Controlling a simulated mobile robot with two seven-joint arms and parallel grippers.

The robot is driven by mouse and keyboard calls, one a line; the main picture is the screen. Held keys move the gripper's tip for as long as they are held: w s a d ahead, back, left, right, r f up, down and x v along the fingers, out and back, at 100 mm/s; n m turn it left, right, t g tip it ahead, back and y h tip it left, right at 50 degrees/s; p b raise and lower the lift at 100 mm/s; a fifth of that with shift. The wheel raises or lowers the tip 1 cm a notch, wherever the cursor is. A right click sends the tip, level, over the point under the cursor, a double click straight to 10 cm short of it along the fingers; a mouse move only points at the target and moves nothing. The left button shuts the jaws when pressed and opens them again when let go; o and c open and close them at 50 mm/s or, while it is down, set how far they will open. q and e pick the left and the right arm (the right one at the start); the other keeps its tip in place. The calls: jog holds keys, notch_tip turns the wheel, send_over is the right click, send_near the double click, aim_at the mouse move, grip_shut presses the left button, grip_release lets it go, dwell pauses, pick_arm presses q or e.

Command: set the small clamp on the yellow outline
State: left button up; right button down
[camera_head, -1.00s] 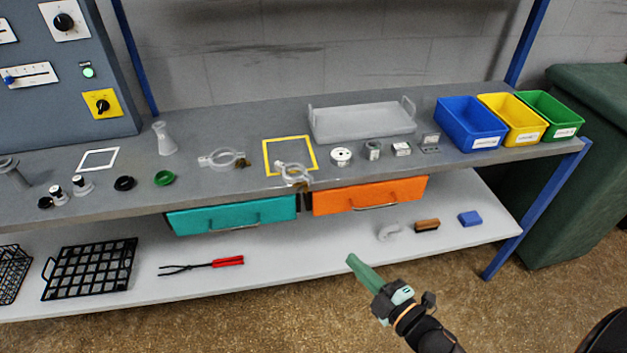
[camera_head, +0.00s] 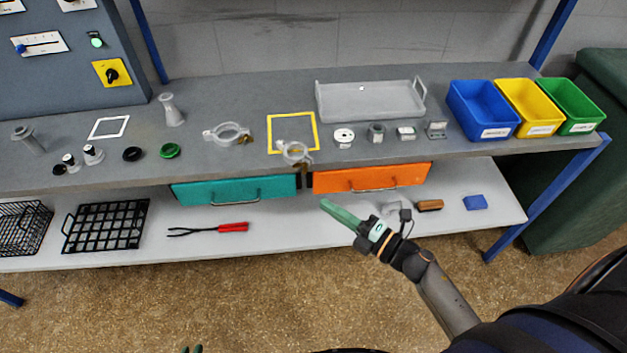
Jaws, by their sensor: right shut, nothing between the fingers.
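The small clamp (camera_head: 297,151), a pale ring with a brownish fastener, lies at the table's front edge. It overlaps the front side of the yellow outline (camera_head: 316,131), with most of its ring in front of that side. A larger clamp (camera_head: 228,133) lies to the left. My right gripper (camera_head: 324,204), with green fingers, is shut and empty in front of the orange drawer, below and right of the small clamp, apart from it. Only the green fingertips of my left gripper (camera_head: 191,349) show at the bottom edge, with a gap between them.
A white outline (camera_head: 109,127), a green ring (camera_head: 170,150) and a black ring (camera_head: 132,154) lie left. A grey tray (camera_head: 370,116) stands behind, and several small parts lie right of the outline. Teal (camera_head: 234,190) and orange (camera_head: 370,178) drawers hang below the tabletop.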

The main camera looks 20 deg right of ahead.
jog(key=w+a, duration=0.1)
jog(key=w, duration=0.6)
jog(key=shift+w+p, duration=0.3)
jog(key=shift+w, duration=0.1)
jog(key=shift+w, duration=0.1)
jog(key=w, duration=0.1)
jog(key=w+d+b, duration=0.1)
jog(key=shift+w, duration=0.35)
jog(key=shift+s+a, duration=0.1)
